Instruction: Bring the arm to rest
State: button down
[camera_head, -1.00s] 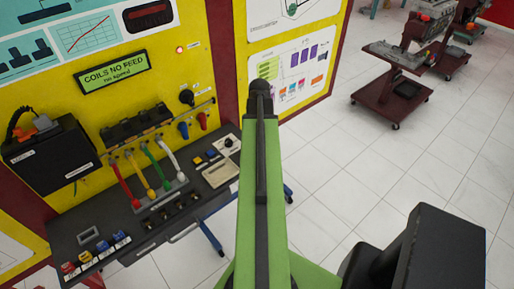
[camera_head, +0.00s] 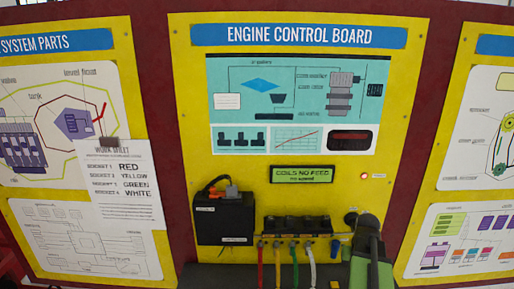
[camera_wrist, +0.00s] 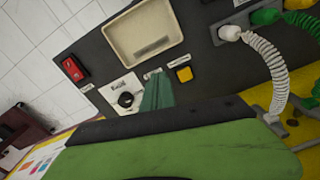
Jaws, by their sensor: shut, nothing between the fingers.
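My arm (camera_head: 372,262) shows green and black at the lower right of the head view, in front of the engine control board. Its far end is not clear there. In the wrist view my gripper (camera_wrist: 157,92) shows as a dark green tip beyond a broad green body with a black edge. It is shut with nothing in it. The tip lies over the dark console panel (camera_wrist: 100,45), next to a plate with a black knob (camera_wrist: 125,99). I cannot tell whether the tip touches the panel.
The yellow engine control board (camera_head: 229,172) carries a black box (camera_head: 224,222) and a display (camera_head: 302,174) reading "COILS NO FEED". Coloured leads hang below. The wrist view shows a white corrugated lead (camera_wrist: 268,60), a cream tray (camera_wrist: 145,32) and a yellow button (camera_wrist: 184,74).

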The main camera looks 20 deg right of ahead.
jog(key=w+a+f+n+b, duration=0.1)
jog(key=w+a+n, duration=0.1)
jog(key=a, duration=1)
jog(key=w+a+f+n+b, duration=0.1)
jog(key=w+a+n, duration=0.1)
jog(key=a, duration=1)
jog(key=w+a+f+n+b, duration=0.1)
jog(key=w+a, duration=0.3)
jog(key=a, duration=0.8)
jog(key=shift+w+a+n, duration=0.1)
jog(key=shift+w+n, duration=0.1)
jog(key=shift+n, duration=0.5)
jog(key=shift+s+f, duration=0.15)
jog(key=shift+s, duration=0.25)
